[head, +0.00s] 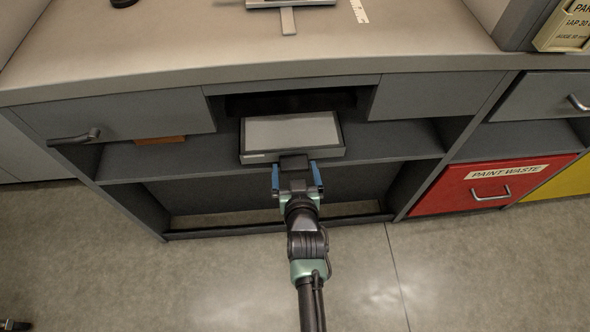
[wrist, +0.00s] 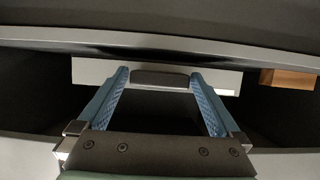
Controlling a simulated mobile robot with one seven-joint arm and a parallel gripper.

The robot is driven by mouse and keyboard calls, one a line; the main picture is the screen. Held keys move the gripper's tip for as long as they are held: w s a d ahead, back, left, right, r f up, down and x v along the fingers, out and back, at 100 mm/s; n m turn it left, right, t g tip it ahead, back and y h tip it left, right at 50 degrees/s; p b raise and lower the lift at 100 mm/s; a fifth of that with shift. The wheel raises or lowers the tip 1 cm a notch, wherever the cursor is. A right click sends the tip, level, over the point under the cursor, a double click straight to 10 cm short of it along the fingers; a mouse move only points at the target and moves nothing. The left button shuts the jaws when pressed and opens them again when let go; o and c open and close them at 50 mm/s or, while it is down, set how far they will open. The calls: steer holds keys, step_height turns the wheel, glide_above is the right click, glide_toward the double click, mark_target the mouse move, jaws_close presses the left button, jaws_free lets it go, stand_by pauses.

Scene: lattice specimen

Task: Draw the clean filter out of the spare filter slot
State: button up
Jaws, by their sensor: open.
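My gripper (head: 296,166) is at the filter's near edge. In the wrist view its blue fingers (wrist: 159,74) are apart, one on each side of the tab, with gaps visible. How far the filter reaches into the slot is hidden.
A brown block (head: 160,140) lies on the shelf left of the filter and shows at the right in the wrist view (wrist: 288,79). The worktop (head: 190,60) overhangs above. A red paint waste drawer (head: 470,192) is at the right.

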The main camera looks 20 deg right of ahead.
steer(key=c, duration=1.5)
steer(key=o, duration=1.1)
steer(key=shift+c, duration=0.2)
steer(key=c, duration=0.6)
steer(key=shift+o, duration=0.2)
